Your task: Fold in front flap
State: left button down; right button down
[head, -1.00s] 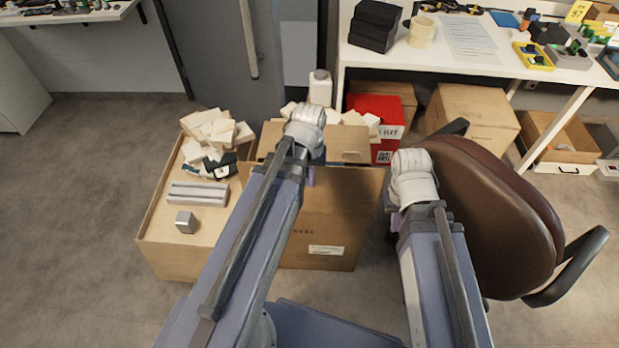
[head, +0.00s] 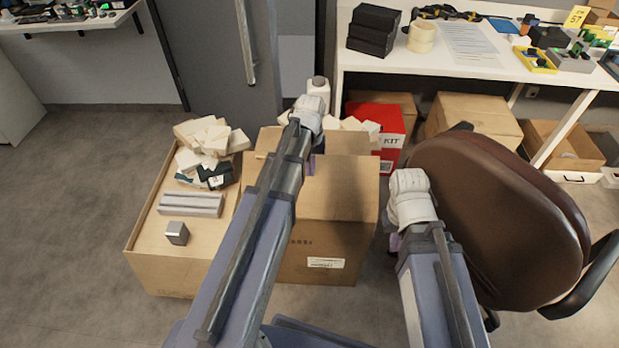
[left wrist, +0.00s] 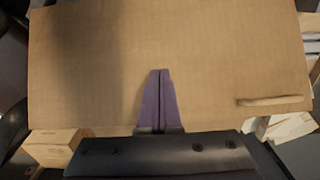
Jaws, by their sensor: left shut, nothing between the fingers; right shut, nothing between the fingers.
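The brown carton (head: 320,262) stands upright in the middle of the head view, partly hidden behind my left arm. Its front flap (head: 342,190) rises above the front wall as a plain panel. The back flap (head: 345,143) stands behind it, and no dark gap shows between them. My left gripper (head: 309,166) is over the carton, mostly hidden by its wrist. My right gripper (head: 395,243) is shut and empty, right of the carton.
A low carton (head: 150,258) with white blocks, a grey ribbed piece and a small grey block stands left. A brown chair (head: 490,220) stands close to my right arm. A red box (head: 388,158) is behind the carton. Open floor lies left.

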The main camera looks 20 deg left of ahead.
pick_arm(q)
jog(key=w+a+f+b, duration=0.1)
jog(key=w+f+b, duration=0.3)
jog(key=f+b, duration=0.35)
notch_tip(320, 180, up, 12)
jog(key=p, duration=1.2)
jog(key=shift+s+f, duration=0.15)
jog(key=shift+f, duration=0.2)
jog(key=s+d+m+y, duration=0.1)
jog(key=s+d+m, duration=0.6)
jog(key=s+d, duration=1.2)
notch_tip(320, 180, up, 16)
jog(key=s+a+p, duration=0.1)
jog(key=a+p, duration=0.1)
jog(key=p, duration=1.4)
